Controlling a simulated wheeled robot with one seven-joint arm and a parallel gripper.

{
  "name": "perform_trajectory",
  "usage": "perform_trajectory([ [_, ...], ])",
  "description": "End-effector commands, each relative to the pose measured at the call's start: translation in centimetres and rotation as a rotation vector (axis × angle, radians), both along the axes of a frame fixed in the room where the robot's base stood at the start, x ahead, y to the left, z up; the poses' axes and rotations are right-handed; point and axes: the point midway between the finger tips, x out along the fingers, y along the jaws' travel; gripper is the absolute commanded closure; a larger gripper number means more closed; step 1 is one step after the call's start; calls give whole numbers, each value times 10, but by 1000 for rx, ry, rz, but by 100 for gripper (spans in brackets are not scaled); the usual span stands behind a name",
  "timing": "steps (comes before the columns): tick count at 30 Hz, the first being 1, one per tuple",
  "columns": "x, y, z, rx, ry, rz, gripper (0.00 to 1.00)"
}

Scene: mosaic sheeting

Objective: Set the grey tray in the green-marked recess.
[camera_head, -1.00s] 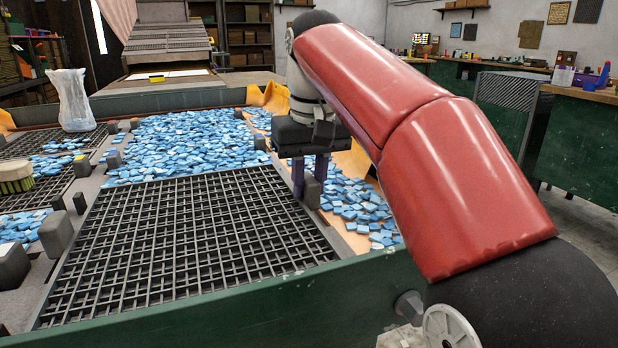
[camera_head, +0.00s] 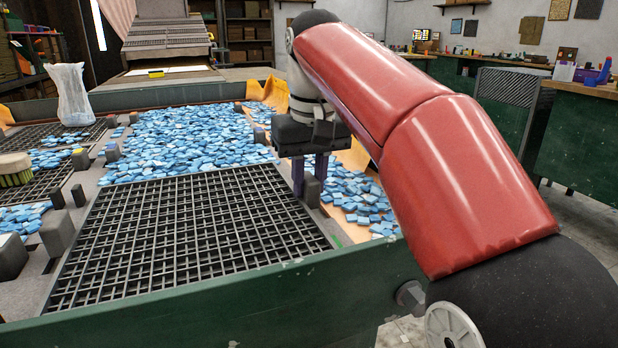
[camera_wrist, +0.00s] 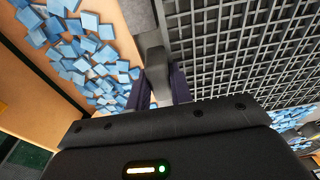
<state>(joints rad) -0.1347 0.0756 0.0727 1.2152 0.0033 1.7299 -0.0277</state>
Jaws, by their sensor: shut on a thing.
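The grey tray (camera_head: 195,225) is a wide dark grid lying nearly flat at the front of the green-sided table, with no pieces on it. In the wrist view its grid (camera_wrist: 240,50) fills the upper right. My gripper (camera_head: 309,182) is at the tray's right side, its purple fingers shut on a grey block-like grip (camera_head: 313,190). In the wrist view this grip (camera_wrist: 157,72) sits between the fingers. A small green mark (camera_head: 336,240) shows by the tray's front right corner. The recess floor is hidden; I cannot tell whether the tray is seated.
Blue mosaic pieces (camera_head: 190,140) lie heaped behind the tray, and more lie to its right on orange sheeting. Grey blocks (camera_head: 57,232) stand along the left. The green front wall (camera_head: 230,305) borders the tray.

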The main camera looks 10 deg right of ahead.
Motion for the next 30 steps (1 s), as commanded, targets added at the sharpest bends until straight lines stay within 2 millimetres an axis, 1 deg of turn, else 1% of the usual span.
perform_trajectory([
  [30,0,0,-20,1,0,0,100],
])
